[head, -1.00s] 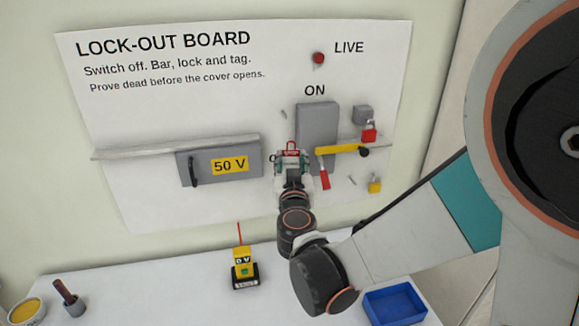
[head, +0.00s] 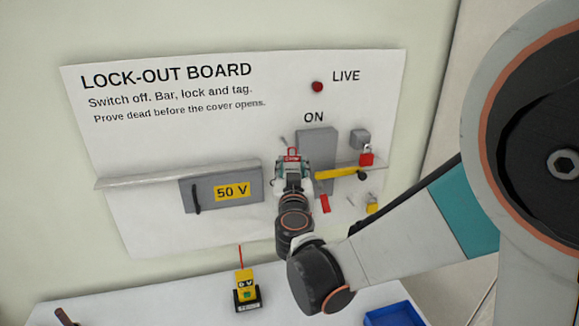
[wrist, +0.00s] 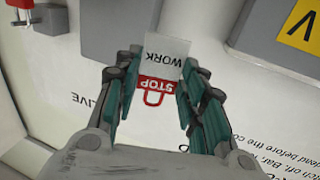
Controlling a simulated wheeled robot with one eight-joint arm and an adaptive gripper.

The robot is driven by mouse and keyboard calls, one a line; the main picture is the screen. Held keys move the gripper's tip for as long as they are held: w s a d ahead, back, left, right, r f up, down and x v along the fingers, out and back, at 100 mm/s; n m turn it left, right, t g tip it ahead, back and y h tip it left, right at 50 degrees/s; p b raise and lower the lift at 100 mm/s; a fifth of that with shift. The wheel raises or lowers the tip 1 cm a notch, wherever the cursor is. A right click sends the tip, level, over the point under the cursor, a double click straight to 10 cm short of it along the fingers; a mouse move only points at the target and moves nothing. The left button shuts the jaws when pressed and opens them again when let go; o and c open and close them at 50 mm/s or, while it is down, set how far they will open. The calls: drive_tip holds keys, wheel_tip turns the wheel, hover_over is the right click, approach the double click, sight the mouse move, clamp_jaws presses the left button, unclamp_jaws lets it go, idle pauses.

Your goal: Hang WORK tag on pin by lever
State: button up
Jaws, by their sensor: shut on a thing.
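My gripper (head: 293,166) is in front of the board, at the left edge of the grey switch box (head: 317,152). It is shut on the WORK tag (wrist: 166,58), which shows a white part and a red STOP part with a loop, upside down in the wrist view. In the head view only the tag's red top (head: 293,154) shows above the fingers. A small thin pin (head: 283,141) sticks out just up and left of the tag, apart from it. The red lever handle (head: 325,204) points down below the switch box. The wrist view does not show the pin clearly.
A yellow bar (head: 336,173) crosses below the switch box. A red padlock (head: 367,159) and a yellow padlock (head: 373,208) are to its right, near another pin (head: 351,200). The 50 V cover (head: 215,198) is left of my gripper. A tester (head: 246,290) stands on the table.

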drive_tip(key=shift+w+a+f, duration=0.1)
drive_tip(key=shift+w+a, duration=0.1)
drive_tip(key=shift+w, duration=0.8)
drive_tip(key=shift+w+a+f, duration=0.1)
drive_tip(key=shift+w+a, duration=0.1)
drive_tip(key=shift+w, duration=0.75)
drive_tip(key=shift+w+a, duration=0.2)
drive_tip(key=shift+w, duration=0.8)
drive_tip(key=shift+w+a+f+b, duration=0.15)
drive_tip(key=shift+w+f+b, duration=0.2)
drive_tip(key=shift+w, duration=0.3)
drive_tip(key=shift+r, duration=0.1)
drive_tip(key=o, duration=0.8)
